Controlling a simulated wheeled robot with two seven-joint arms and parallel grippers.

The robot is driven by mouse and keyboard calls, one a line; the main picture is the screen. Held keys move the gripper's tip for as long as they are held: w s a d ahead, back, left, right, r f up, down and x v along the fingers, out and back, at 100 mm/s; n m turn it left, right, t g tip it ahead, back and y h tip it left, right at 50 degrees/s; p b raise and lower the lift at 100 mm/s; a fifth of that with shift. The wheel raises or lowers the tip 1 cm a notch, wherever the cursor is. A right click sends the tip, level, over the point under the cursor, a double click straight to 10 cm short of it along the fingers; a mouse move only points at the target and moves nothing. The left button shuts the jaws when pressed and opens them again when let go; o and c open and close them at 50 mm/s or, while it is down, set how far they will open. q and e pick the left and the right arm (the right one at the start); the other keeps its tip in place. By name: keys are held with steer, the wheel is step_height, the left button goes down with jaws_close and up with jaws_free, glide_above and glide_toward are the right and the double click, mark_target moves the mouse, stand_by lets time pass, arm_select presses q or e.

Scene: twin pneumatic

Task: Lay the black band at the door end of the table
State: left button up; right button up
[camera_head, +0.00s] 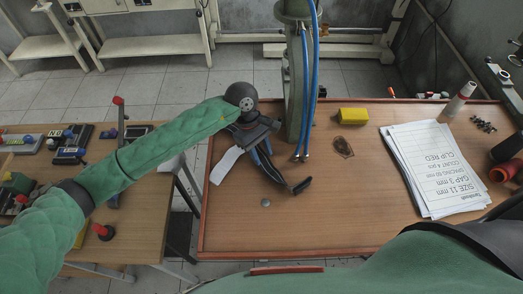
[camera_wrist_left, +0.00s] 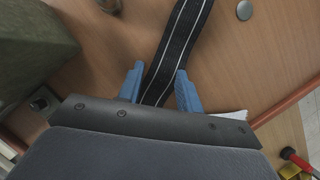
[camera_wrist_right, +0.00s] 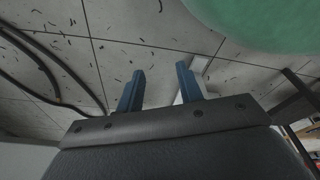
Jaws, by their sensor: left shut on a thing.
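The black band (camera_head: 284,178) is a dark strap with pale lines along it. In the head view it runs from my left gripper (camera_head: 262,148) down and right over the table (camera_head: 240,232), ending in a bent black tip. In the left wrist view the band (camera_wrist_left: 178,50) passes between the blue fingers of my left gripper (camera_wrist_left: 160,88), which is shut on it. I cannot tell how much of the band touches the table. My right gripper (camera_wrist_right: 158,82) shows only in its wrist view, with its blue fingers apart and nothing between them, over the tiled floor.
A green post with blue hoses (camera_head: 308,80) stands beside the left gripper. On the table are a white strip (camera_head: 226,164), a grey disc (camera_head: 265,202), a yellow block (camera_head: 352,116), a brown patch (camera_head: 343,147) and a paper stack (camera_head: 430,170). The front middle is clear.

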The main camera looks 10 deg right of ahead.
arm_select(q)
steer(key=o, duration=1)
steer(key=shift+f, duration=0.15)
arm_select(e)
steer(key=shift+d+f, duration=0.1)
steer(key=shift+f, duration=0.05)
arm_select(q)
steer(key=shift+w+a+r, duration=0.1)
steer(key=shift+w+r, duration=0.05)
steer(key=shift+r, duration=0.2)
steer(key=shift+b+v, duration=2.45)
steer(key=shift+v, duration=3.2)
arm_select(e)
steer(key=w+a+r, duration=0.4)
steer(key=w+r, duration=0.1)
steer(key=r, duration=0.3)
steer(key=shift+w+r, duration=0.15)
steer(key=shift+r, duration=0.2)
